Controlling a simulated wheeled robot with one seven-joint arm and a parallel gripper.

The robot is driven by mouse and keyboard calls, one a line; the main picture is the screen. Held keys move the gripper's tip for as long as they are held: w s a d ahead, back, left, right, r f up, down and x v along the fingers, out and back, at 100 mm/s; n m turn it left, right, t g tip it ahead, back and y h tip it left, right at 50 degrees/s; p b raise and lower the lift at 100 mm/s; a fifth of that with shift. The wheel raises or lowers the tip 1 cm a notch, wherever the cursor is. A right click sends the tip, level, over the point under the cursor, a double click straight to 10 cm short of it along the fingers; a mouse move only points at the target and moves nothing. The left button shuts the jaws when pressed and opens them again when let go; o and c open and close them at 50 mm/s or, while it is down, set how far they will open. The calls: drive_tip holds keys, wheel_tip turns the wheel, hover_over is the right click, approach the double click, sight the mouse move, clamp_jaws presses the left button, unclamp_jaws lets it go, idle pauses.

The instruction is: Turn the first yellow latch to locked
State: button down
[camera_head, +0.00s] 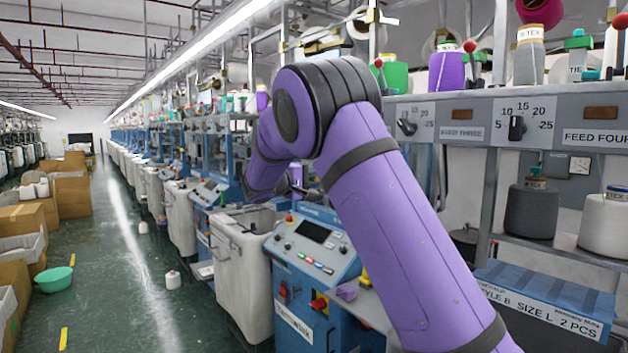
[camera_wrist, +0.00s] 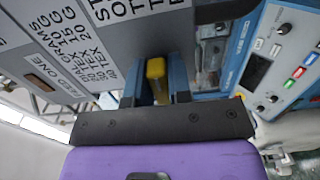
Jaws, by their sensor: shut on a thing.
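In the wrist view, the yellow latch (camera_wrist: 155,70) stands between the two fingers of my gripper (camera_wrist: 158,82). The fingers are closed on it from both sides, and its far end meets the grey panel around it. Its lower part and any lock marking are hidden by my gripper, so its turn angle cannot be told. In the head view, my purple arm reaches away to the left of centre, and the fingers and the latch cannot be made out there.
A grey panel with printed labels (camera_wrist: 95,55) lies left of the fingers in the wrist view. A machine control console (camera_wrist: 265,75) with coloured buttons is on the right; it may be the console (camera_head: 310,240) in the head view. The green aisle floor (camera_head: 130,270) is mostly free.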

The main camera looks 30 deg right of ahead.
drive_tip(key=c, duration=1.1)
unclamp_jaws()
drive_tip(key=a, duration=0.3)
drive_tip(key=s+a, duration=0.1)
drive_tip(key=a, duration=0.3)
drive_tip(key=s+a, duration=0.1)
drive_tip(key=a, duration=0.2)
drive_tip(key=shift+a, duration=0.35)
